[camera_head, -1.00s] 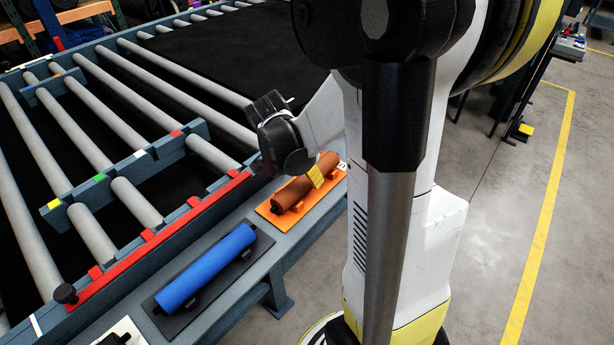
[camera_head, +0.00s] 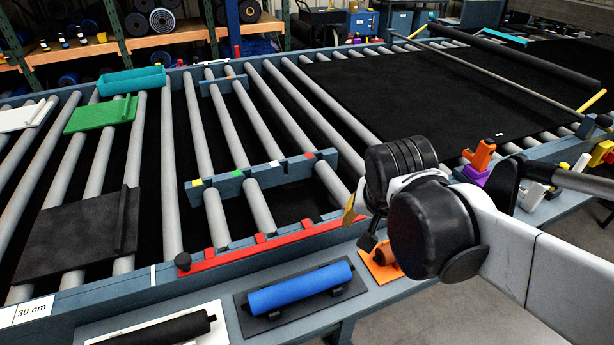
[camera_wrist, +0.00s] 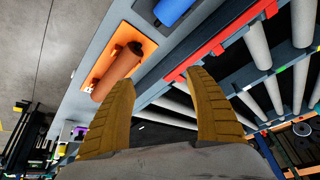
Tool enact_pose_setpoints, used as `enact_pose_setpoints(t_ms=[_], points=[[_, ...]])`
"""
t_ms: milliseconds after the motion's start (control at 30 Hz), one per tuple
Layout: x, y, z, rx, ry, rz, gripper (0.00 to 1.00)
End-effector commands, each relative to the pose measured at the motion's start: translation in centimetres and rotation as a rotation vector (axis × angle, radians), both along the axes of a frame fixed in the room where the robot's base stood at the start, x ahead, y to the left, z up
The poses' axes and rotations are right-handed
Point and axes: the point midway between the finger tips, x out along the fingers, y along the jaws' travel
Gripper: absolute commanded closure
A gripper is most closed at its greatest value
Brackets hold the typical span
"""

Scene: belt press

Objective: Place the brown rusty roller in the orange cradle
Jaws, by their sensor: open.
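The brown rusty roller (camera_wrist: 118,72) lies lengthwise on the orange cradle (camera_wrist: 92,74) in the wrist view, with a dark end showing. My gripper (camera_wrist: 158,78) is open and empty, its two yellow fingers apart. The fingers are off to one side of the roller, not around it. In the head view my gripper (camera_head: 358,225) is above the table edge by the orange cradle (camera_head: 370,262). My wrist hides most of the roller (camera_head: 385,255) there.
A blue roller (camera_head: 300,288) on a dark plate and a black roller (camera_head: 165,330) on a white plate lie along the same shelf. A red rail (camera_head: 240,248) and the grey conveyor rollers (camera_head: 285,110) lie behind. An orange and purple object (camera_head: 477,165) stands to the right.

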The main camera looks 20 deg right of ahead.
Motion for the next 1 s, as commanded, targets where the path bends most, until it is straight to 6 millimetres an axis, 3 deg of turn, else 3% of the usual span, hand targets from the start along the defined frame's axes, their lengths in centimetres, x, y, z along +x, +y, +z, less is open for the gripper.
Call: enact_pose_setpoints(t_ms=[100, 300, 667, 1000], points=[[-1.7, 4.0, 0.9, -0.041, -0.066, 0.275, 0.36], [-3.1, 7.3, 1.5, -0.102, -0.14, 0.525, 0.36], [-3.2, 7.7, 1.4, -0.114, -0.15, 0.559, 0.36], [-3.2, 7.6, -4.3, -0.114, -0.149, 0.557, 0.36]])
